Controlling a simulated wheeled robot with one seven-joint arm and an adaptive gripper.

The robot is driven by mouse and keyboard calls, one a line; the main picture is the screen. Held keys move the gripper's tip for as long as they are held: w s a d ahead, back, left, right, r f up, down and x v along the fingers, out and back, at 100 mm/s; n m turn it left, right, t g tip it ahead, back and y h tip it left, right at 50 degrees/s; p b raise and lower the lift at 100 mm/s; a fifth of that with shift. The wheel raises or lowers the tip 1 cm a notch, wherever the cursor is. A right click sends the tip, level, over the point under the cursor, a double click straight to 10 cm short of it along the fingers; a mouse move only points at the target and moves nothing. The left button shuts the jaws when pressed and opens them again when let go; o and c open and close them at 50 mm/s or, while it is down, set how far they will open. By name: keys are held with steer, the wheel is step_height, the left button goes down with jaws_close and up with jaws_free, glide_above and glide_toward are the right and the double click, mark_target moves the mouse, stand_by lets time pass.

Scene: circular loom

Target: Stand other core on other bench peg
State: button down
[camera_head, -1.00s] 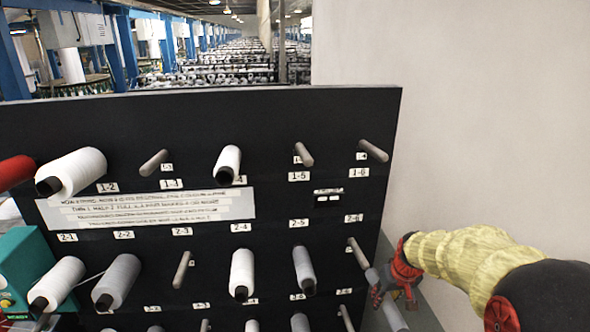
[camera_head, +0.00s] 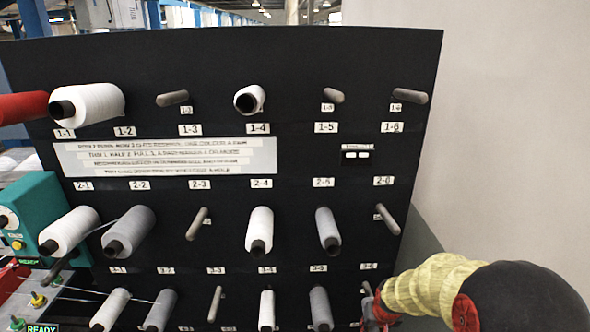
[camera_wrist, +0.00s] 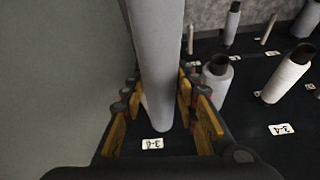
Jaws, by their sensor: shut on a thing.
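My gripper (camera_wrist: 162,110) has its yellow-padded fingers on both sides of a smooth grey cylinder (camera_wrist: 160,60), seemingly the core, and is shut on it. The cylinder runs from the top edge of the wrist view down towards the black panel by the label 3-6 (camera_wrist: 152,144). I cannot tell whether it still sits on a panel peg. In the head view my gripper (camera_head: 372,308) is low at the right, by the panel's right edge, mostly hidden by my arm. I cannot make out the bench peg for certain.
The black panel (camera_head: 300,60) carries white and grey yarn packages and several bare pegs, such as one by 1-6 (camera_head: 411,96). A grey package (camera_wrist: 217,75) stands close right of my gripper. A teal box (camera_head: 42,210) is at the left. A plain wall (camera_head: 520,120) is right.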

steer(key=a+f+b, duration=0.2)
steer(key=f+b, duration=0.1)
steer(key=f, duration=0.1)
steer(key=s+a+f+n+b, duration=0.1)
steer(key=a+f+b, duration=0.1)
steer(key=f, duration=0.3)
steer(key=shift+s+a+f+b, duration=0.2)
steer(key=shift+s+b, duration=0.1)
steer(key=shift+b, duration=0.1)
